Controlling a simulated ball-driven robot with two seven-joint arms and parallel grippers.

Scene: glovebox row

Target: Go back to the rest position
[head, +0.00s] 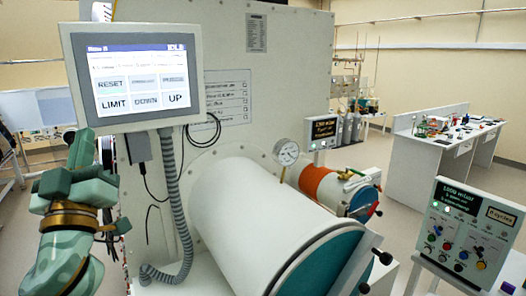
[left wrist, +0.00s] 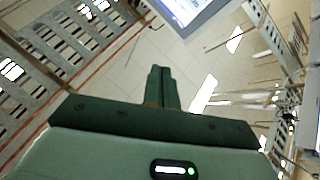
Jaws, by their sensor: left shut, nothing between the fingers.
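My left gripper (head: 84,148) is in the head view at the left, just below the lower left of the touch panel (head: 135,78). It is green, with a brass-coloured ring at its wrist. In the left wrist view its two dark green fingers (left wrist: 160,72) are pressed together with nothing between them. They stand over open floor, and a corner of the panel (left wrist: 190,12) shows beyond them. I cannot tell how far apart the gripper and panel are. My right gripper is not in view.
A large white cylinder (head: 255,215) juts from the glovebox wall (head: 275,80), with a gauge (head: 286,152) above it. A grey ribbed hose (head: 176,205) hangs below the panel. A control box (head: 466,238) stands at the right. A white bench (head: 435,150) stands behind, with floor before it.

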